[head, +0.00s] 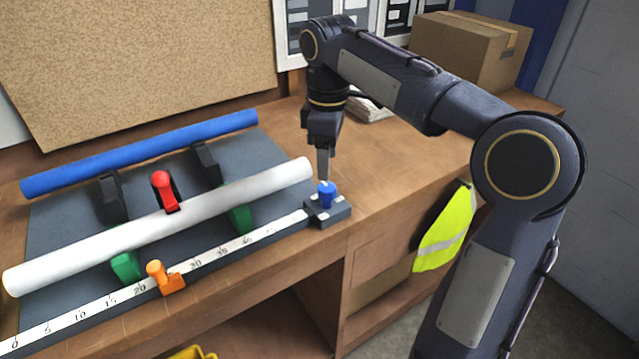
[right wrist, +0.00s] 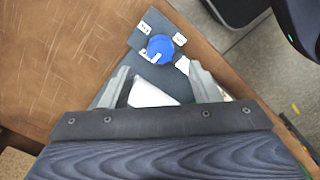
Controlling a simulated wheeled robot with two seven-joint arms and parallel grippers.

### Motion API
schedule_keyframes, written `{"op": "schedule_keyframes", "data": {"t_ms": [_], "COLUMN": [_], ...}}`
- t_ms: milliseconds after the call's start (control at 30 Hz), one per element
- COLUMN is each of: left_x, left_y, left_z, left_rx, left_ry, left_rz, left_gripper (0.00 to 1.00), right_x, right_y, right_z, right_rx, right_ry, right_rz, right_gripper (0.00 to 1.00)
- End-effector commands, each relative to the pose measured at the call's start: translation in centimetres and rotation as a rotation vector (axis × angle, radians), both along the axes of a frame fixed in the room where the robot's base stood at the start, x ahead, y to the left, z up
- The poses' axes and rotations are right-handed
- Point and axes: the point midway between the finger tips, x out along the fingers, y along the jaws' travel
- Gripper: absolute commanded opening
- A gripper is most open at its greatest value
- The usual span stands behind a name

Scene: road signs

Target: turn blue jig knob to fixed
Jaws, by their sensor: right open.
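The blue jig knob (head: 326,194) sits on a small dark block (head: 335,214) at the right end of the jig's white scale. In the right wrist view the knob (right wrist: 160,48) has a pale pointer mark towards its lower left. Small white labels lie around it, too small to read. My right gripper (head: 324,177) points down just above and behind the knob. In the right wrist view its fingers (right wrist: 157,75) are apart, with the knob just beyond their tips and nothing held. My left gripper is not in view.
The jig holds a white tube (head: 160,225), a blue tube (head: 140,153), a red clamp (head: 163,190), green supports (head: 126,267) and an orange stop (head: 165,277). A cardboard box (head: 462,50) stands at the back right. A yellow vest (head: 445,230) hangs at the bench front.

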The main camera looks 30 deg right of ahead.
Motion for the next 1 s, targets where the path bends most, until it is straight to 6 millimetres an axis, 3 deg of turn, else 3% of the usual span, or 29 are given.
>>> {"op": "schedule_keyframes", "data": {"t_ms": [400,800,1000], "left_x": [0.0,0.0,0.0], "left_y": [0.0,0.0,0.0], "left_z": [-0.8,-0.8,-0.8], "left_rx": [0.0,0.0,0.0], "left_ry": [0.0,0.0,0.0], "left_rz": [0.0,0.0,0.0], "left_gripper": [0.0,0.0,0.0], "right_x": [-0.1,-0.1,-0.1], "right_y": [0.0,0.0,0.0], "right_z": [-6.2,-7.1,-7.1], "right_rx": [0.001,0.002,0.002], "right_ry": [0.0,-0.002,-0.002], "right_rz": [-0.003,-0.004,-0.004], "right_gripper": [0.56,0.56,0.3]}}
